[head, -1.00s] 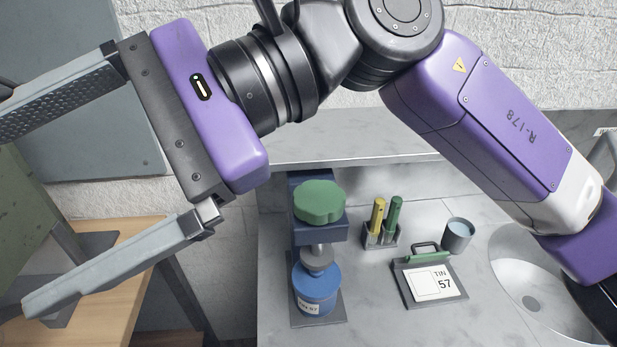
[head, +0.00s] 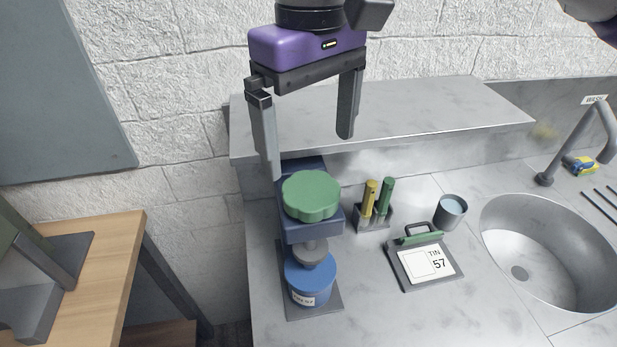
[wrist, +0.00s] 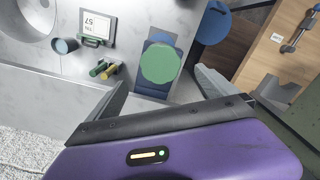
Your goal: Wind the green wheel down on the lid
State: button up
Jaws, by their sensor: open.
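The green wheel (head: 311,194) is a lobed knob on top of a dark blue press frame (head: 312,226). Below it a grey spindle end (head: 310,250) sits over a blue tin (head: 311,279) with a label; whether it touches the lid I cannot tell. My gripper (head: 308,158) is open and empty, fingers pointing down, above and slightly behind the wheel in the head view. In the wrist view the green wheel (wrist: 160,63) lies beyond the gap between the two fingers, apart from both.
A rack holds yellow and green markers (head: 376,198). A clip card reading TIN 57 (head: 424,262), a cup (head: 450,210) and a sink (head: 550,250) are to the right. A raised shelf (head: 400,110) runs behind. A wooden table (head: 90,270) stands left.

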aim_at(310, 188)
jog(key=shift+f+p, duration=0.65)
jog(key=shift+f, duration=3.25)
jog(key=c, duration=1.4)
